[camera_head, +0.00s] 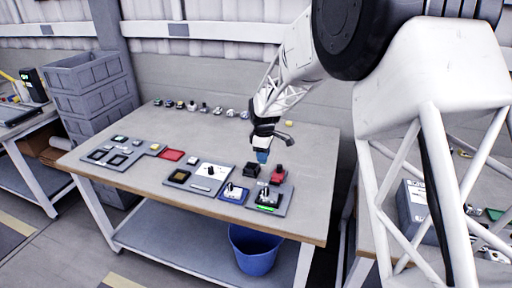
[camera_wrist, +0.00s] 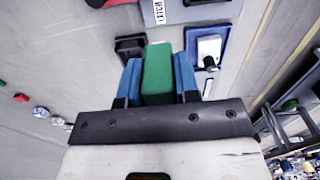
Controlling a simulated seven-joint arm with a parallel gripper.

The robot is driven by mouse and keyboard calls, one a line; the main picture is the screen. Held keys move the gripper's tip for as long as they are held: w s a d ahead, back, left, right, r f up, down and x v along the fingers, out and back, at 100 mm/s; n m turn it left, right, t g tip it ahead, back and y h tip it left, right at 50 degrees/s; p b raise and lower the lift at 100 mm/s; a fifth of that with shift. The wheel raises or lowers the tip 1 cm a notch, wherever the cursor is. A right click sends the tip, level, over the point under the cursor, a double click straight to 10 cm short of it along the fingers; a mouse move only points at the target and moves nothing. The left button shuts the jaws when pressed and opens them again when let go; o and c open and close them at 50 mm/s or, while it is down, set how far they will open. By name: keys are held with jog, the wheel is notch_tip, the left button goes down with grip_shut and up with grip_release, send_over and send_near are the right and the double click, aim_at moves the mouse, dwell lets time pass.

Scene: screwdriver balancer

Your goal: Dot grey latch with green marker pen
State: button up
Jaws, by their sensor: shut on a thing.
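My gripper (camera_wrist: 158,75), with blue fingers, is shut on the green marker pen (camera_wrist: 158,72), which shows as a thick green block between them in the wrist view. In the head view my gripper (camera_head: 262,156) hangs over the right part of the table, just above a black block (camera_head: 252,169); the pen cannot be made out there. A blue pad (camera_head: 233,194) carries a pale grey, latch-like piece; the blue pad (camera_wrist: 222,38) lies right of the pen in the wrist view. I cannot tell for certain whether that piece is the grey latch. The pen appears apart from it.
A grey board with a black unit and green strip (camera_head: 267,208) lies near the front edge, with a red knob (camera_head: 279,170) behind it. A red pad (camera_head: 172,155) lies further left. Small knobs line the table's back. A blue bin (camera_head: 254,252) stands below.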

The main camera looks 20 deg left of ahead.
jog(key=s+d, duration=0.6)
jog(key=s, duration=0.1)
jog(key=shift+s+d+f, duration=0.15)
jog(key=shift+d+f, duration=0.2)
jog(key=shift+f, duration=0.2)
jog(key=shift+f, duration=3.1)
jog(key=o, duration=0.4)
jog(key=c, duration=0.4)
jog(key=shift+f, duration=0.25)
jog(key=shift+r, duration=0.1)
